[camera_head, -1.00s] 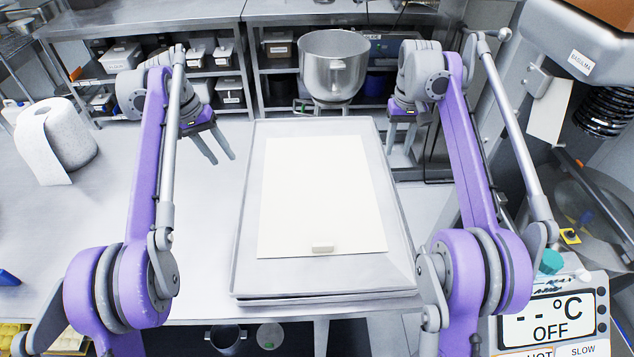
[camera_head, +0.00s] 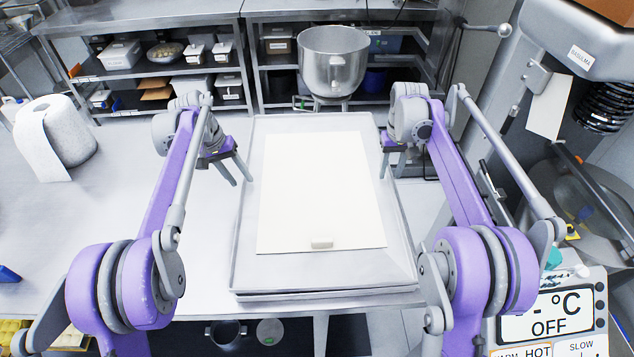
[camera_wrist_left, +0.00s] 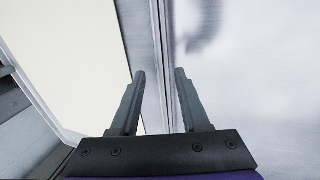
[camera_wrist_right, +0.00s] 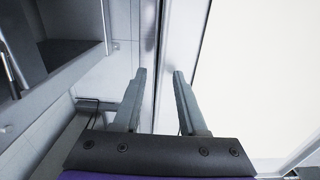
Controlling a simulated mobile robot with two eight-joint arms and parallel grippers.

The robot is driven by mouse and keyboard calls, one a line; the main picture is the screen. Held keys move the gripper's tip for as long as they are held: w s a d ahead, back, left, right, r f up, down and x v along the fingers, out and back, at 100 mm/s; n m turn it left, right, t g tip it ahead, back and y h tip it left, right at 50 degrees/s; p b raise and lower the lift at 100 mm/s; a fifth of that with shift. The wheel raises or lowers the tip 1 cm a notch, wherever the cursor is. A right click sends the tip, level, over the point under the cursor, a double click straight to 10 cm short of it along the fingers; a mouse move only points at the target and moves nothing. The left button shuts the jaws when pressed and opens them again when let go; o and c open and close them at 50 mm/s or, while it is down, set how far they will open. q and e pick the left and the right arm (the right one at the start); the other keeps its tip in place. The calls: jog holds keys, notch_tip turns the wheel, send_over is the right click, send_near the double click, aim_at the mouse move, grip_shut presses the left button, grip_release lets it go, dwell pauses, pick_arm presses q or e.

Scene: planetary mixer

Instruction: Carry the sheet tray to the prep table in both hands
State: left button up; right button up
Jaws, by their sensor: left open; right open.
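In the right wrist view the rim (camera_wrist_right: 160,50) lies between the open fingers (camera_wrist_right: 160,75). Neither gripper is closed on the rim.
A paper roll (camera_head: 62,137) stands on the steel table (camera_head: 120,210) at left. A steel mixing bowl (camera_head: 333,62) stands beyond the tray, before shelves. The mixer (camera_head: 570,45) and a display panel (camera_head: 548,318) are at right.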

pick_arm(q)
jog(key=shift+d+f, duration=0.1)
jog(key=shift+f, duration=0.25)
pick_arm(e)
jog(key=shift+f, duration=0.4)
pick_arm(q)
grip_shut()
pick_arm(e)
grip_shut()
dwell(0.7)
